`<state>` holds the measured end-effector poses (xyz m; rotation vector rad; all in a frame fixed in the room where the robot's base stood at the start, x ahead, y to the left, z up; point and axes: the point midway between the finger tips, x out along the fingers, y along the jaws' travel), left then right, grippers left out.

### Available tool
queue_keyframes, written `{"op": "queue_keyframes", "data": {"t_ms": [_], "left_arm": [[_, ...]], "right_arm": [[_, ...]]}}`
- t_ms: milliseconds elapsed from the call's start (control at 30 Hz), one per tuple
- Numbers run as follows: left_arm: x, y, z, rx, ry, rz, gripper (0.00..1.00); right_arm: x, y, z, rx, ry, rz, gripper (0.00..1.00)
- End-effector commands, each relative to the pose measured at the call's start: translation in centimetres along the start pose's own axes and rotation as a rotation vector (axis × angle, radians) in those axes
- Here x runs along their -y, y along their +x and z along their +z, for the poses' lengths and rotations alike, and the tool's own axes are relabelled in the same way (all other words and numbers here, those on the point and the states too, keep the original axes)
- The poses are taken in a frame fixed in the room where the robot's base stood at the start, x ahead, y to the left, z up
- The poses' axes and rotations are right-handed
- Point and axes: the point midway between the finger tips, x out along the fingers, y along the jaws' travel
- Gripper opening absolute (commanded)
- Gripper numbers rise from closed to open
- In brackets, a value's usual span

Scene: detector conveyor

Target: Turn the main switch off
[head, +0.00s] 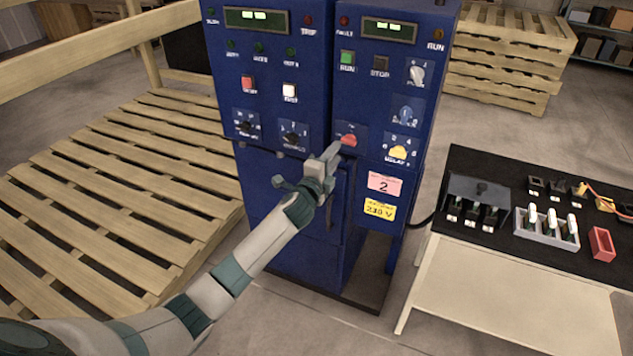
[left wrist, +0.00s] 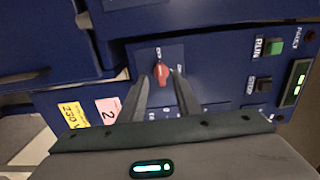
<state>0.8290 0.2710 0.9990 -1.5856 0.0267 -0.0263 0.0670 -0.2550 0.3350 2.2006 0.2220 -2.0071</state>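The main switch looks to be the red rotary knob (head: 348,140) on a small plate on the front of the blue cabinet (head: 352,75). It also shows as a red knob (left wrist: 161,73) in the left wrist view, its long side running up and down that picture. The small markings around it are too blurred to read surely. My left gripper (head: 334,150) points at the knob from the lower left. In the left wrist view its two fingers are apart, one on each side of the knob, with gaps between. I cannot tell whether the tips reach past its face. My right gripper is not in view.
Close by are a yellow selector knob (head: 398,153), a blue knob (head: 405,113), a green RUN button (head: 347,58) and a black STOP button (head: 380,66). A door handle (head: 329,207) is below. A black-topped table (head: 480,245) stands right; a wooden pallet (head: 130,150) lies left.

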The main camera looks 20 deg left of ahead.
Motion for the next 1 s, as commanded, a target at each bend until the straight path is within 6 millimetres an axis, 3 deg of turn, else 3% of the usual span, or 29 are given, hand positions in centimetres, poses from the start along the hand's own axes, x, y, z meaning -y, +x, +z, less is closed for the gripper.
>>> {"op": "queue_keyframes", "data": {"t_ms": [600,800,1000], "left_arm": [[-0.3,-10.0,0.0,0.0,-0.001,0.002,0.3],[-0.1,-11.7,0.0,0.0,-0.001,0.001,0.3],[-0.1,-12.1,0.0,0.0,-0.002,0.002,0.3]], "right_arm": [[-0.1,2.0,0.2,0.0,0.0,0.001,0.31],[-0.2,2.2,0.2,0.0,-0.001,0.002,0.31],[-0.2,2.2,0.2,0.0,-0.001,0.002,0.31]]}}
